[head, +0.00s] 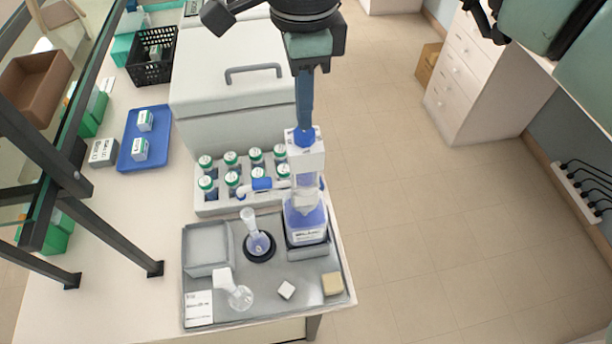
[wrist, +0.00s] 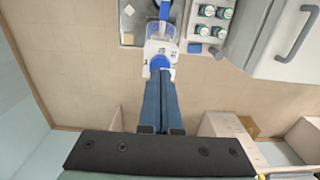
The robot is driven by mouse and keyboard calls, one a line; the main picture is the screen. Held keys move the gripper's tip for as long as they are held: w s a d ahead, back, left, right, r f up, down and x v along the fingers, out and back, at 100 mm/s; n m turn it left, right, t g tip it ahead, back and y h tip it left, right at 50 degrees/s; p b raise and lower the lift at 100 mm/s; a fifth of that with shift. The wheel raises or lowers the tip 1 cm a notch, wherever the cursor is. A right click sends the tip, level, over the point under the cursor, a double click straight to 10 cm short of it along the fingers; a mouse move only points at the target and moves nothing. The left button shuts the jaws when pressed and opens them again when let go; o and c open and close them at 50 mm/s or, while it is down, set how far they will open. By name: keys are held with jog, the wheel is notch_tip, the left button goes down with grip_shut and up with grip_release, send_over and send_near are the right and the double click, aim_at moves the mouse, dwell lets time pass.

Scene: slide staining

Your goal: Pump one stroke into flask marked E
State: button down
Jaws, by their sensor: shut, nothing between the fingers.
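A dispenser bottle (head: 306,222) with pale blue liquid stands in a grey holder at the right back of the tray. Its white pump head (head: 306,160) points a spout with a blue tip (head: 261,184) to the left. My gripper (head: 305,124) is shut and empty, fingers pointing down at the blue knob (head: 303,137) on top of the pump; they look to be on it or just above it. In the wrist view the fingers (wrist: 160,72) end at the blue knob. A flask (head: 258,242) stands in a black ring below and left of the spout. A second flask (head: 240,296) is at the front. I cannot read a letter on either.
The grey tray (head: 265,310) also holds an open basin (head: 207,247), a white label card, and small white and tan blocks. Behind it is a rack (head: 207,208) of green-capped jars, then a large white box with a handle (head: 253,70). A dark shelf frame stands at left.

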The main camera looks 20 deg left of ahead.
jog(key=shift+r+p, duration=1.8)
jog(key=shift+r, duration=0.7)
